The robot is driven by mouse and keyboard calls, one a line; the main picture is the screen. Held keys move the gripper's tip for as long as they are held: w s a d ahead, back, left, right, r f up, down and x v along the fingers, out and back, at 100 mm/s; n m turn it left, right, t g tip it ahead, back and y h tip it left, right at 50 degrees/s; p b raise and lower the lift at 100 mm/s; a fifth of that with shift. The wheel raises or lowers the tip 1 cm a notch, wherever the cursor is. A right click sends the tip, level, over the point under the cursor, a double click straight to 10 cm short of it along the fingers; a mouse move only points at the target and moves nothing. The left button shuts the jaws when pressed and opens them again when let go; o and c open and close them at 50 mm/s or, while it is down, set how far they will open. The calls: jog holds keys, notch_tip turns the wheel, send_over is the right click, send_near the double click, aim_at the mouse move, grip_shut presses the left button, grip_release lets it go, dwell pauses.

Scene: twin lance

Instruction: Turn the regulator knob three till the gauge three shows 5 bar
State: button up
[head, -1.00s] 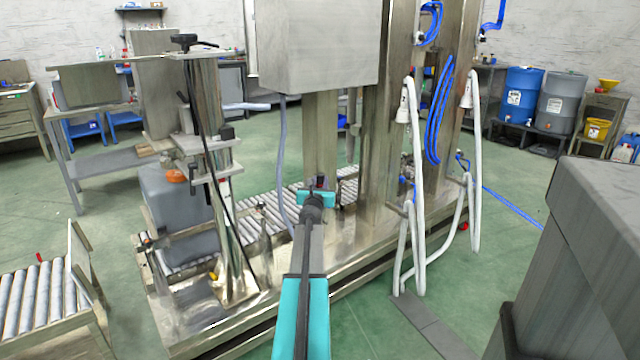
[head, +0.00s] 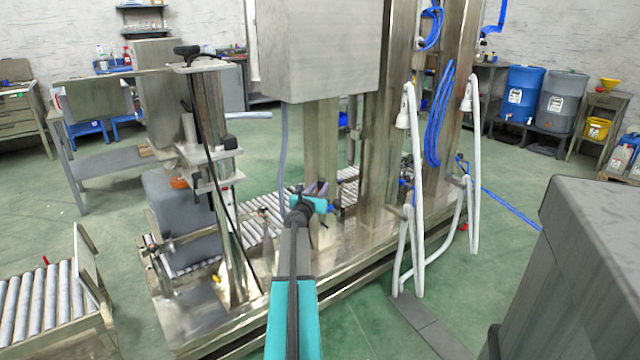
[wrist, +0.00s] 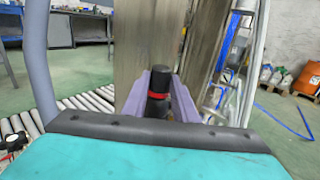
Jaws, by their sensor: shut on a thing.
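A black knob with a red band (wrist: 158,94) stands upright between my gripper's two purple fingers in the wrist view. I take it for a regulator knob; no number on it is readable. My gripper (wrist: 160,88) is shut on it, with a finger on each side. In the head view my gripper (head: 318,188) is at the steel frame, in front of a metal column, and my wrist hides the knob. I cannot make out gauge three or a pressure reading in either view.
A large steel cabinet (head: 325,50) hangs above my gripper. A grey-violet hose (wrist: 37,60) hangs close on the left in the wrist view. White hoses (head: 415,200) hang to the right. A roller conveyor (head: 265,207) runs behind.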

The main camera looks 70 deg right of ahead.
jog(key=shift+w+m+g+p, duration=0.25)
jog(key=shift+m+g+p, duration=0.25)
jog(key=shift+g, duration=0.3)
jog(key=shift+w+m+g+p, duration=0.2)
jog(key=shift+m+g+p, duration=0.3)
jog(key=shift+g, duration=0.3)
jog(key=shift+d+m+g+y, duration=0.1)
jog(key=shift+m+g+y, duration=0.2)
jog(key=shift+m+g, duration=0.45)
jog(key=shift+g, duration=0.55)
jog(key=shift+w, duration=0.1)
jog(key=o, duration=1.1)
jog(key=p+v, duration=0.1)
jog(key=v, duration=1.3)
jog(key=shift+r, duration=0.1)
jog(key=shift+c, duration=0.7)
